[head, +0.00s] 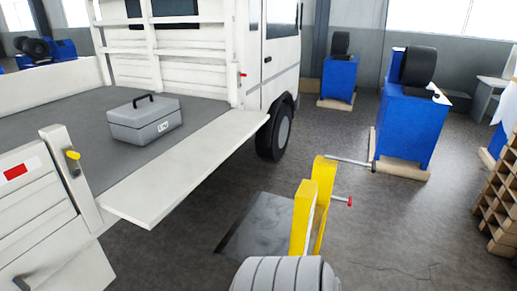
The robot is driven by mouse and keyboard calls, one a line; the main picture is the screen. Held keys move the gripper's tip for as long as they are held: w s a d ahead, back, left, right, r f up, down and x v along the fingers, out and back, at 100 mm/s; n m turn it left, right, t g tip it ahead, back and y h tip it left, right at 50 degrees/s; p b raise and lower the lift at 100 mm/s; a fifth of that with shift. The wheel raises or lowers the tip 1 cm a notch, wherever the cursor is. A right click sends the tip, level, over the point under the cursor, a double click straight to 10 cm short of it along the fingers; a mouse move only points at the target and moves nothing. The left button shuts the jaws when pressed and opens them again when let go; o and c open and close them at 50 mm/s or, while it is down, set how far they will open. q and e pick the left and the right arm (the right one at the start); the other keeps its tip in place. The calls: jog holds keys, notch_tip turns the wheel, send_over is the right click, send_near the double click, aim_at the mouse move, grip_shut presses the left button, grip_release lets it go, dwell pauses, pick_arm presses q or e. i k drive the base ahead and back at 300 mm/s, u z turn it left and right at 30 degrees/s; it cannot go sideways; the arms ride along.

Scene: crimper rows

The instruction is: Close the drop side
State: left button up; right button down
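The drop side (185,167) is a long pale panel along the near side of the truck bed (85,150). It is folded down and sticks outward, roughly level with the bed floor. The rear post (72,175) at its left end carries a yellow-handled latch (73,155). The front post by the cab has a red-tipped latch (242,74). A grey toolbox (145,120) with a black handle sits on the bed, inside the drop side. Neither of my grippers can be made out in the head view.
A yellow post (304,215) with a red-tipped rod stands right of the drop side, beside a dark floor plate (262,225). A grey ribbed cylinder (285,275) is at the bottom. Blue machines (411,125) stand behind. A wooden rack (500,195) is at right.

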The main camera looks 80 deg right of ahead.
aim_at(147, 196)
jog(key=z, duration=2.3)
